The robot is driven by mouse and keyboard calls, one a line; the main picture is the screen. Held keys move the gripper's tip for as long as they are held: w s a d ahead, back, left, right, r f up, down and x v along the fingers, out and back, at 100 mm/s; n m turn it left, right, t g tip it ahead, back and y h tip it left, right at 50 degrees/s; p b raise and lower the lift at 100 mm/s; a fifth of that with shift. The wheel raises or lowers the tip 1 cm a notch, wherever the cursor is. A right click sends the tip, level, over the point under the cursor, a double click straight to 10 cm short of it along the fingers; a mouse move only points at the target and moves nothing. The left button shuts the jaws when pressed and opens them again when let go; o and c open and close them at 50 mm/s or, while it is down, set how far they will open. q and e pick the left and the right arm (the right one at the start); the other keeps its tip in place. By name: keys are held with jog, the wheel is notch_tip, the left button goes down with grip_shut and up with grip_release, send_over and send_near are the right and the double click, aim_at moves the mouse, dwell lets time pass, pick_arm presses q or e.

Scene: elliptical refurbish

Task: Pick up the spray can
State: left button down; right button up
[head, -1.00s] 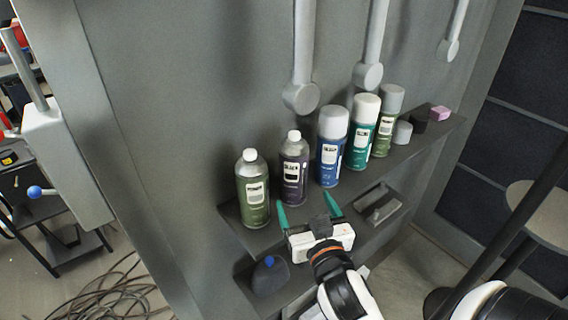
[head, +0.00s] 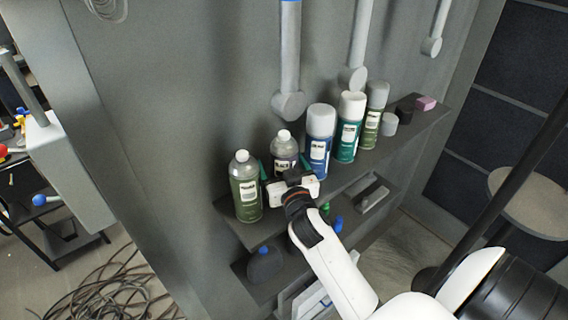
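Several cans and bottles stand upright in a row on the upper shelf. My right gripper (head: 284,166) comes in from the lower right. Its teal fingers are apart, one on each side of the dark purple bottle; contact is not visible. The gripper hides the bottle's lower part. My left gripper is not in view.
A grey cup (head: 389,124), a black block (head: 404,113) and a pink block (head: 426,103) sit at the shelf's right end. The lower shelf holds a dark blue-topped item (head: 264,264) and a grey tray (head: 371,196). Grey rods (head: 289,60) hang above the row.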

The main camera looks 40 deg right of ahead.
jog(key=shift+r, duration=0.1)
jog(key=c, duration=1.2)
